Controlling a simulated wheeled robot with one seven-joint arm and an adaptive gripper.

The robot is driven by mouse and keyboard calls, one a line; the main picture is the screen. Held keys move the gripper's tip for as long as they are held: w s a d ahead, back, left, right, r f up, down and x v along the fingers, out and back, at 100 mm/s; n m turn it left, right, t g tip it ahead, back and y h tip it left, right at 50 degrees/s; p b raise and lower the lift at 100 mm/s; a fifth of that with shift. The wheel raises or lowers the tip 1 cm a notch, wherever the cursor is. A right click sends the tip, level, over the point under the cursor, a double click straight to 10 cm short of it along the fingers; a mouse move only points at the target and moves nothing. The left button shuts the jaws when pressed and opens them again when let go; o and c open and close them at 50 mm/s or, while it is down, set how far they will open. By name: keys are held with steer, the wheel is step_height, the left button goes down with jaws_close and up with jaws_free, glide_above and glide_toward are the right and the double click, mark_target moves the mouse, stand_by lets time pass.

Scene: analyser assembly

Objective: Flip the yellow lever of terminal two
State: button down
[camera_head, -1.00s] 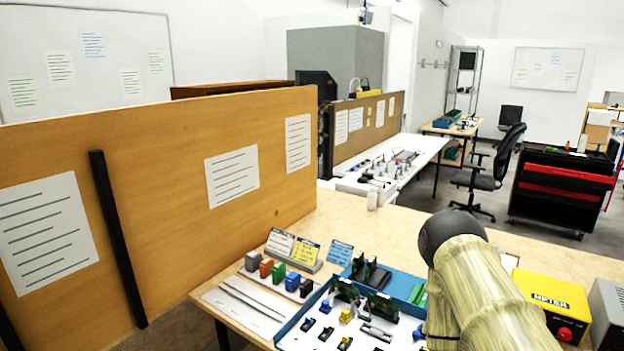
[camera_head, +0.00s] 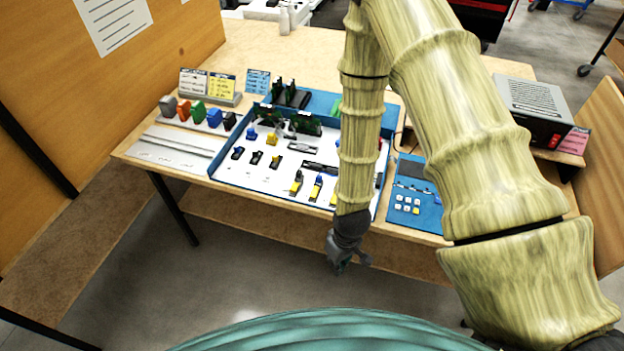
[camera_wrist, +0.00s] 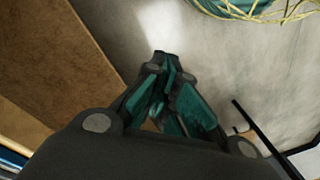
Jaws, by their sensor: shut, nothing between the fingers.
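The white board in a blue tray (camera_head: 225,165) lies on the table in the head view. Near its front edge stand small terminals with coloured levers: one with a yellow part (camera_head: 296,184), one with blue and yellow parts (camera_head: 316,187), and another yellow one (camera_head: 334,196) partly behind my arm. I cannot read which is terminal two, nor the lever positions. My gripper (camera_head: 342,264) hangs in front of the table's front edge, below the tabletop and apart from the board. In the wrist view its fingers (camera_wrist: 163,62) are shut with nothing between them, over the floor.
Coloured blocks (camera_head: 198,112), label cards (camera_head: 222,86) and a white sheet with rods (camera_head: 175,147) are at the left. A grey box (camera_head: 530,105) stands at the back right. A wooden partition (camera_head: 60,90) rises at left.

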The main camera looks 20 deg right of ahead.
steer(key=w+a+r+n+b, duration=0.1)
steer(key=w+r+n, duration=0.4)
steer(key=w+r, duration=0.8)
step_height(320, 180, up, 12)
steer(key=f+n+h+b, duration=0.1)
steer(key=n, duration=0.2)
glide_above(314, 192)
steer(key=w, duration=0.3)
steer(key=shift+s+d+r, duration=0.1)
steer(key=shift+s+r, duration=0.15)
step_height(314, 192, down, 14)
steer(key=p, duration=0.4)
steer(key=shift+r, duration=0.2)
steer(key=shift+f, duration=0.2)
steer(key=shift+f, duration=0.1)
